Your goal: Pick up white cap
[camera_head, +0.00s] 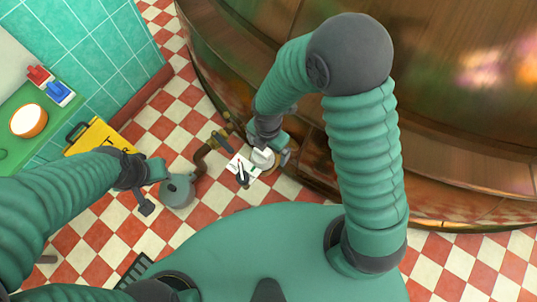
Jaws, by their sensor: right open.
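A small white cap (262,157) shows low beside the copper kettle, at the end of my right arm. It sits close to a white plate with dark and red parts (241,168). My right gripper (268,150) is open right at the cap, and its jaws partly hide the cap and what it sits on. I cannot tell whether they touch it. My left gripper (151,190) is at the left, well away from the cap. Its two fingers stand apart and nothing shows between them.
A large copper kettle (440,140) fills the upper right. A grey-green round thing (178,190) and a brown curved pipe (203,155) stand left of the cap. A yellow sign (98,137) and a green shelf (30,118) are at the left. Red and white floor tiles (190,110) lie open.

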